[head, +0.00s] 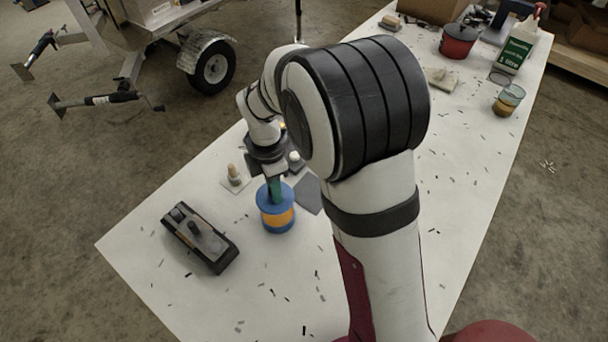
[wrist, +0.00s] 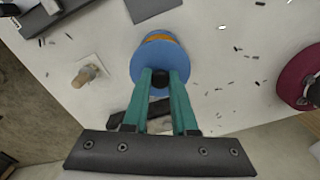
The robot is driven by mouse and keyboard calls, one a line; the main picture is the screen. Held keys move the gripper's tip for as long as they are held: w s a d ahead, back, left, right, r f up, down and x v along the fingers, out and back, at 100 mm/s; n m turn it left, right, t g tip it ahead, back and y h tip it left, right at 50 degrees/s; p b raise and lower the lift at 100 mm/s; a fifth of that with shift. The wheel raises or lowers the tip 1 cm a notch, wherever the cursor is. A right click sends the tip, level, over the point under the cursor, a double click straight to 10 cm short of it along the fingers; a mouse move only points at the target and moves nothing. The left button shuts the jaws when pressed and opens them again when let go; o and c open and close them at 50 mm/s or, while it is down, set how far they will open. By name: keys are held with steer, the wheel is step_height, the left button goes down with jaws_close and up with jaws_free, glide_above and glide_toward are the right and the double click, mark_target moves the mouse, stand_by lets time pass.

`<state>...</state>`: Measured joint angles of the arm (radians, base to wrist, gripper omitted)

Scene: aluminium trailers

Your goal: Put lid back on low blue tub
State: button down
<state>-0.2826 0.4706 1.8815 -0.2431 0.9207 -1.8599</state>
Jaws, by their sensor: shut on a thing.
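The low blue tub (head: 277,221) with an orange band stands upright on the white table, left of my arm in the head view. A blue disc-shaped lid (wrist: 150,61) with a black knob (wrist: 160,79) is at the tub's top and hides most of it in the wrist view; a little of the orange band (wrist: 158,37) shows past its far edge. My gripper (wrist: 162,82) has its teal fingers shut on the knob. In the head view the gripper (head: 275,188) points down onto the lid (head: 265,198). I cannot tell if the lid is fully seated.
A black-and-grey tool (head: 200,238) lies left of the tub. A small pad with a tan-topped piece (head: 235,175) and a dark flat plate (head: 308,194) are close by. A jar (head: 507,100), red pot (head: 458,41) and green-labelled bottle (head: 513,52) stand farther back. The front table area is mostly clear.

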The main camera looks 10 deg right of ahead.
steer(key=shift+f, duration=3.05)
steer(key=shift+f, duration=0.15)
steer(key=shift+c, duration=0.7)
jaws_free()
steer(key=shift+r, duration=3.5)
jaws_close()
